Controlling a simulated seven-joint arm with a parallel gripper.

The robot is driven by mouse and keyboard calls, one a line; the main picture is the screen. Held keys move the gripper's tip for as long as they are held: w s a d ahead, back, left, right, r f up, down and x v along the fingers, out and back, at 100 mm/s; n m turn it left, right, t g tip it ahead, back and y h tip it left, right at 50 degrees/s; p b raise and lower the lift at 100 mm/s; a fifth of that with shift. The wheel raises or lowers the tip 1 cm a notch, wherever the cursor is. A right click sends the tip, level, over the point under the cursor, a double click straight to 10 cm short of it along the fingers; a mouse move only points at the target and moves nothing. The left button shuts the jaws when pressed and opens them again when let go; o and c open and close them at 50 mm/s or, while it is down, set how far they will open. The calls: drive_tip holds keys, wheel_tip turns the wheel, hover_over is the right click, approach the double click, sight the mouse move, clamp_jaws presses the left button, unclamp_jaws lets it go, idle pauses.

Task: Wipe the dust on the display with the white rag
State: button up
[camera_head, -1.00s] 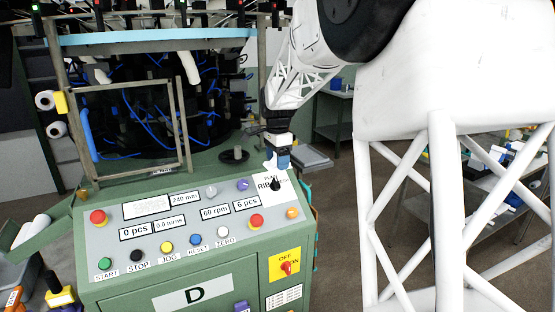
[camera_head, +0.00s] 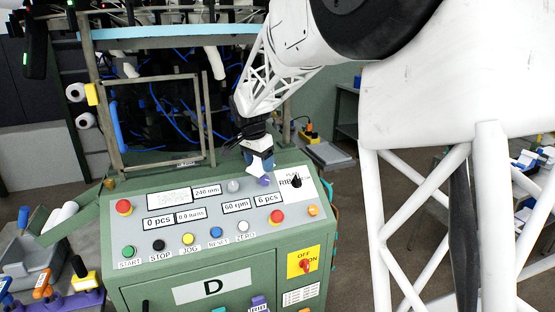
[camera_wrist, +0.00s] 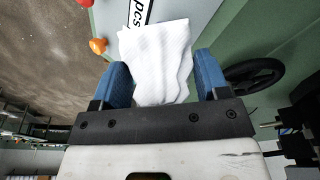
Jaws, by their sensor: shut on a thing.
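The white rag (camera_wrist: 157,50) is pinched between the two blue fingers of my gripper (camera_wrist: 155,78) in the wrist view, with its free end sticking out past the fingertips. In the head view my gripper (camera_head: 258,155) points down over the upper right part of the control panel, and a small piece of the rag (camera_head: 262,165) shows beside the fingers, near the purple knob. I cannot tell whether the rag touches the panel. A pale, speckled display (camera_head: 169,200) lies on the panel's upper left, left of the gripper. The dust itself is too small to tell.
The grey panel carries several buttons and readouts, with a red button (camera_head: 124,207) left of the display and another red button (camera_head: 277,216) at right. A black pointer knob (camera_head: 296,181) stands right of the gripper. A metal frame (camera_head: 160,125) rises behind the panel.

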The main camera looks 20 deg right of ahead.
drive_tip(key=a+n+t, duration=0.3)
drive_tip(key=a+n, duration=0.3)
drive_tip(key=a, duration=0.9)
drive_tip(key=n+t+y, duration=0.2)
drive_tip(key=n+t, duration=0.1)
drive_tip(key=n, duration=0.4)
approach(159, 200)
drive_tip(key=shift+s+a+r, duration=0.1)
drive_tip(key=shift+s+r, duration=0.3)
drive_tip(key=shift+f, duration=0.1)
drive_tip(key=shift+x, duration=2.9)
drive_tip(key=shift+x, duration=1.1)
drive_tip(key=shift+d, duration=2.2)
drive_tip(key=shift+d, duration=0.1)
